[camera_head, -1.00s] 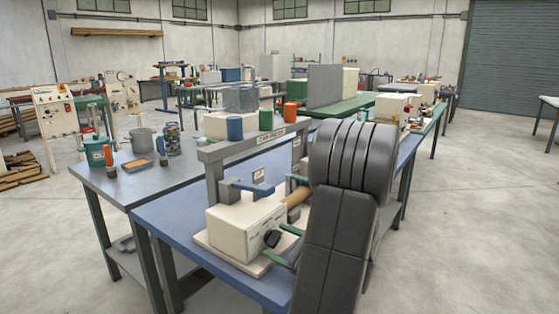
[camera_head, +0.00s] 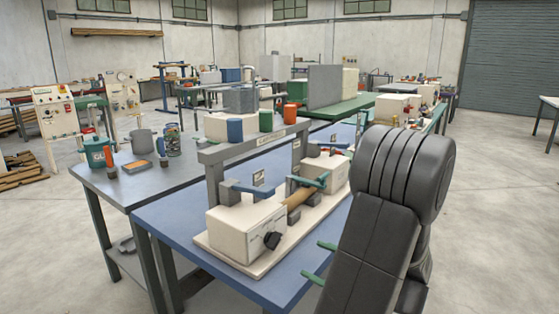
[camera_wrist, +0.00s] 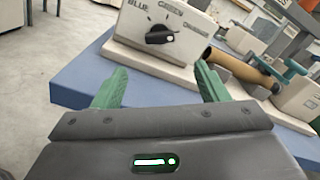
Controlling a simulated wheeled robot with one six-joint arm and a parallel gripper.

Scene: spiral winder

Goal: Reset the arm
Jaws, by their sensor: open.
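The spiral winder stands on a blue-topped table (camera_head: 180,225). Its cream control box (camera_head: 235,228) has a black knob (camera_head: 272,240) on the front, and a tan roller (camera_head: 299,196) runs behind it. The wrist view shows the box face (camera_wrist: 192,28) with lettering around the knob (camera_wrist: 160,35). My gripper (camera_head: 320,262) has green fingers, spread apart with nothing between them. It is at the table's front edge, right of the box and clear of it. In the wrist view my gripper (camera_wrist: 160,88) also shows open, below the knob. My dark arm hides the table's right part.
A grey table (camera_head: 120,180) at the left holds a pot, a teal container and tools. Open concrete floor (camera_head: 490,220) lies to the right.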

